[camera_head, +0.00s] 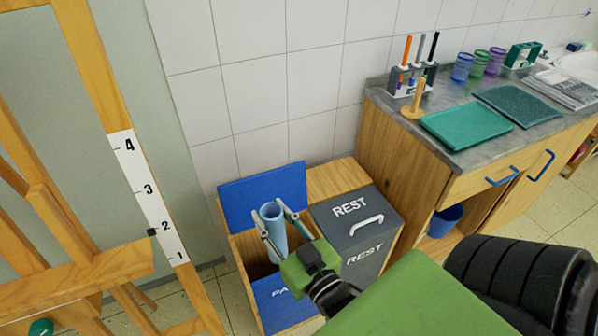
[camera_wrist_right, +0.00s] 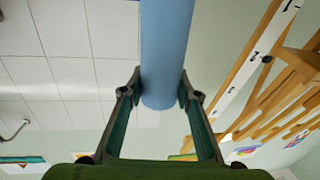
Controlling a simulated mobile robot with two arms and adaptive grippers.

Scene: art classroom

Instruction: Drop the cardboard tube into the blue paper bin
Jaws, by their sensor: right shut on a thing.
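The cardboard tube (camera_head: 274,236) is light blue and roughly upright in the head view. My right gripper (camera_head: 270,212) is shut on it, one finger on each side. The wrist view also shows the tube (camera_wrist_right: 166,45) between the two fingertips. The blue paper bin (camera_head: 284,303) has a blue front with partly hidden lettering, and its blue lid (camera_head: 262,194) stands open against the wall. The tube appears over the bin's opening; I cannot tell how high its lower end is. My right gripper and arm cover part of the bin. My left gripper is not in view.
A dark grey bin marked REST (camera_head: 352,212), lid closed, adjoins on the right. A wooden easel (camera_head: 90,265) stands at the left. A counter (camera_head: 460,150) with a green tray (camera_head: 466,126), pen holder and cups is at the right. Tiled wall is behind.

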